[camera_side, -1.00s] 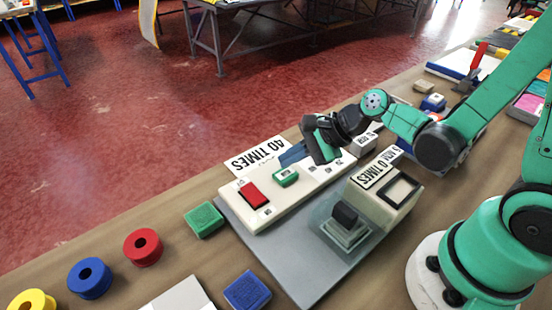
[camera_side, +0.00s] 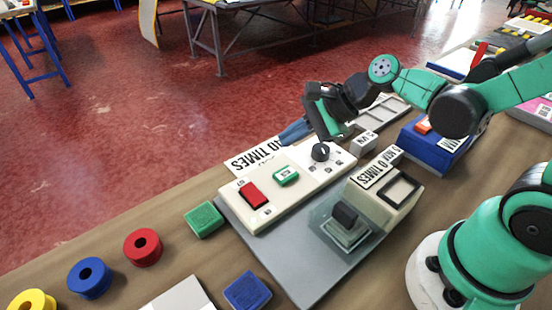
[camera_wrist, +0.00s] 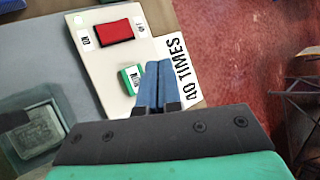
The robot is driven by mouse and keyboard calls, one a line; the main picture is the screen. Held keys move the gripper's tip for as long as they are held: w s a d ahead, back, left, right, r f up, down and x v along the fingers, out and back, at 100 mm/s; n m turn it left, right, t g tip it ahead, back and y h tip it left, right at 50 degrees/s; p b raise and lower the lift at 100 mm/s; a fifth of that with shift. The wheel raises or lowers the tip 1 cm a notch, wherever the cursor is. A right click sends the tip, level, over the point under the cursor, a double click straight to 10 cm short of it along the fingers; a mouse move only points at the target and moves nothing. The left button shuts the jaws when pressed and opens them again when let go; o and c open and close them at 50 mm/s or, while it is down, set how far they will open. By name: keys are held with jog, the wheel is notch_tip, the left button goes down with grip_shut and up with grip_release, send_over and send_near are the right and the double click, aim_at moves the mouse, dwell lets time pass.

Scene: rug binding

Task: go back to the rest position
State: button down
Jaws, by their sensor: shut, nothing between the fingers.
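My gripper (camera_side: 292,132) is shut and empty. Its blue fingers are together above the far edge of the cream control panel (camera_side: 312,182), beside the "40 TIMES" label (camera_side: 247,160). In the wrist view the closed fingers (camera_wrist: 158,84) point over the panel's edge, between the green button (camera_wrist: 133,78) and the label. The panel also carries a red rocker switch (camera_side: 253,195), the green button, which shows in the side view (camera_side: 286,176), and a black knob (camera_side: 321,152). I cannot tell the exact height of the fingers.
A cream machine head (camera_side: 402,202) labelled "0 TIMES" stands on the grey base plate (camera_side: 300,276). A blue box (camera_side: 437,148) with an orange top is to its right. Red (camera_side: 143,247), blue (camera_side: 90,278) and yellow (camera_side: 33,302) rolls and green (camera_side: 204,219) and blue (camera_side: 247,291) blocks lie at left.

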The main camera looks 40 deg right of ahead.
jog(key=shift+s+d+r+n+h, duration=0.15)
jog(key=shift+n+h, duration=0.1)
jog(key=shift+n, duration=0.3)
jog(key=shift+s+d+r+n+h, duration=0.15)
jog(key=shift+n+h, duration=0.1)
jog(key=shift+n, duration=0.3)
jog(key=s+d+r+n+h, duration=0.2)
jog(key=s+d+n+h, duration=0.2)
jog(key=n, duration=1.2)
jog(key=shift+d+r+h, duration=0.4)
jog(key=shift+d+h, duration=0.2)
jog(key=shift+d, duration=0.1)
jog(key=shift+r, duration=0.1)
jog(key=w+a+r+g, duration=0.4)
jog(key=w+a+g, duration=0.1)
jog(key=a+g, duration=0.1)
jog(key=shift+a+g, duration=0.3)
jog(key=shift+g, duration=0.1)
